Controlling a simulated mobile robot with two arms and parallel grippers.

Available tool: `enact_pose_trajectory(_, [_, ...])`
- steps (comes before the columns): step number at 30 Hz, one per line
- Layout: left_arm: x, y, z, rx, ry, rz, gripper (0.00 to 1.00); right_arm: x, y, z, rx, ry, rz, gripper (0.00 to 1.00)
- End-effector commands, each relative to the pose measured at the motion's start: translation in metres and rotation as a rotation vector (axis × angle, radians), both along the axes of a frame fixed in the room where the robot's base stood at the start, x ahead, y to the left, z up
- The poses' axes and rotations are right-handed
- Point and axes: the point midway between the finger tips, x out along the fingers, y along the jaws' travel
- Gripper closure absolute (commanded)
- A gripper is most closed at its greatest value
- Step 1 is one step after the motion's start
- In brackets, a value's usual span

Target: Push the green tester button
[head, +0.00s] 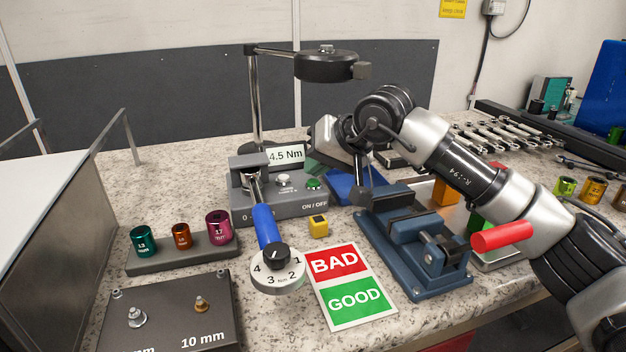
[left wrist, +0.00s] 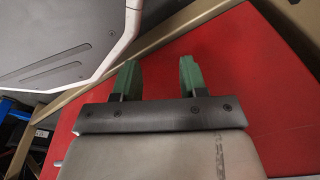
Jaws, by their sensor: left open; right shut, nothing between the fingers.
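The green tester button (head: 314,184) is on the grey torque tester (head: 290,207), right of its display reading 4.5 Nm and above the ON / OFF label. My right gripper (head: 314,168) reaches in from the right, its green fingers shut and empty just behind and above the button in the picture. I cannot tell whether they touch it. A torque wrench with a blue handle (head: 265,226) sits on the tester, pointing to the front. My left gripper (left wrist: 157,72) is open and empty over a red surface in the left wrist view; it is not in the head view.
A blue vise (head: 420,240) stands right of the tester under my right arm. A socket holder (head: 182,252) is at left. A lamp (head: 325,66) hangs above.

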Motion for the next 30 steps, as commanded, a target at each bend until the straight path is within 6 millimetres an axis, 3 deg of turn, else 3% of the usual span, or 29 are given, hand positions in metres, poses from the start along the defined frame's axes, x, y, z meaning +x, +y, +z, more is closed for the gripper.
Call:
enact_pose_trajectory(14, [0.000,0.000,-0.001,0.001,0.005,0.000,0.57,0.000,0.000,-0.002,0.000,0.000,0.000,1.00])
enact_pose_trajectory(30, [0.023,-0.004,0.018,-0.004,-0.022,0.005,0.57,0.000,0.000,-0.009,0.000,0.000,0.000,1.00])
